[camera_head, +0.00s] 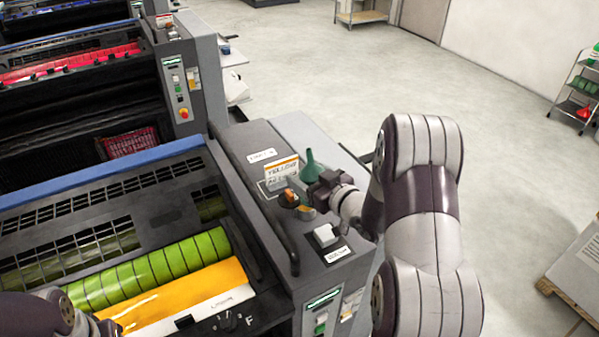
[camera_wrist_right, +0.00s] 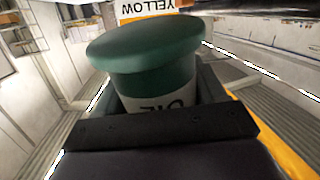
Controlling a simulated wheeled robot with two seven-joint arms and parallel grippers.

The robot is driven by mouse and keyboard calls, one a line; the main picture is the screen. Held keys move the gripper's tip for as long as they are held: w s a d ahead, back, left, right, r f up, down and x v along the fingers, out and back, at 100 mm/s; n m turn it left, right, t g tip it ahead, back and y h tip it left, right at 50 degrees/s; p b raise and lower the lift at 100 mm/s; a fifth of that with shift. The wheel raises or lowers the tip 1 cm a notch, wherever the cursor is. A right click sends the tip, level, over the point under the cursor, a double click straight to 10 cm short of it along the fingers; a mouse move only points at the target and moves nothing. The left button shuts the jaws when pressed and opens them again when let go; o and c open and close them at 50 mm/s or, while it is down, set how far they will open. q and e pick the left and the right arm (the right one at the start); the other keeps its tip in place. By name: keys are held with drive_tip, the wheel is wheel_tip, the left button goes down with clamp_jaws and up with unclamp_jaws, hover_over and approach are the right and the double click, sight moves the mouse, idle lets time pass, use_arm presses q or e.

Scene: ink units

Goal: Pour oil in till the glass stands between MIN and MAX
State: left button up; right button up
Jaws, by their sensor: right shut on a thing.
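My right gripper (camera_head: 318,187) is shut on the oil can, above the top of the press's side housing. In the head view the can shows as a green cone-shaped part (camera_head: 312,165). In the right wrist view the can (camera_wrist_right: 152,55) fills the middle, with a round green end and a white label with partly hidden dark letters, between the dark jaws (camera_wrist_right: 160,125). A small orange part (camera_head: 289,198) lies just left of the gripper. I cannot make out the glass, its MIN and MAX marks or any oil flow. Only part of my left arm shows at the lower left.
A YELLOW sign (camera_head: 282,168) stands on the housing behind the can. A white block (camera_head: 325,235) sits on it nearer me. Left are a green roller (camera_head: 150,268) and a yellow sheet or roller (camera_head: 185,295). Open floor (camera_head: 400,85) lies right; a pallet stack (camera_head: 575,265) stands far right.

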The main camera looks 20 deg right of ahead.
drive_tip(key=shift+f, duration=0.1)
drive_tip(key=d+g+p, duration=0.1)
drive_tip(key=s+f+p, duration=0.1)
drive_tip(key=shift+d+n+g+h+p, duration=0.3)
drive_tip(key=shift+d+n+g+p, duration=0.05)
drive_tip(key=shift+d+n+g, duration=0.05)
drive_tip(key=s+f+g+p, duration=0.1)
drive_tip(key=d+f+n+g+h+p, duration=0.1)
drive_tip(key=s+f+g+h+p, duration=0.1)
drive_tip(key=g, duration=0.1)
drive_tip(key=shift+s+d+f+n+p, duration=0.1)
drive_tip(key=shift+s+d+n+p, duration=0.2)
drive_tip(key=shift+s+d+f+g+h, duration=0.15)
drive_tip(key=shift+d+f+g+h, duration=0.15)
drive_tip(key=shift+g, duration=0.2)
use_arm(q)
wheel_tip(320, 180, up, 7)
drive_tip(key=shift+d+f, duration=0.15)
drive_tip(key=shift+d, duration=0.25)
use_arm(e)
drive_tip(key=shift+a, duration=0.1)
drive_tip(key=shift+s+g, duration=0.15)
drive_tip(key=shift+g, duration=0.15)
drive_tip(key=shift+s+d+f+n+g+h, duration=0.2)
drive_tip(key=shift+d+n+g+h, duration=0.1)
drive_tip(key=shift+g+h, duration=0.15)
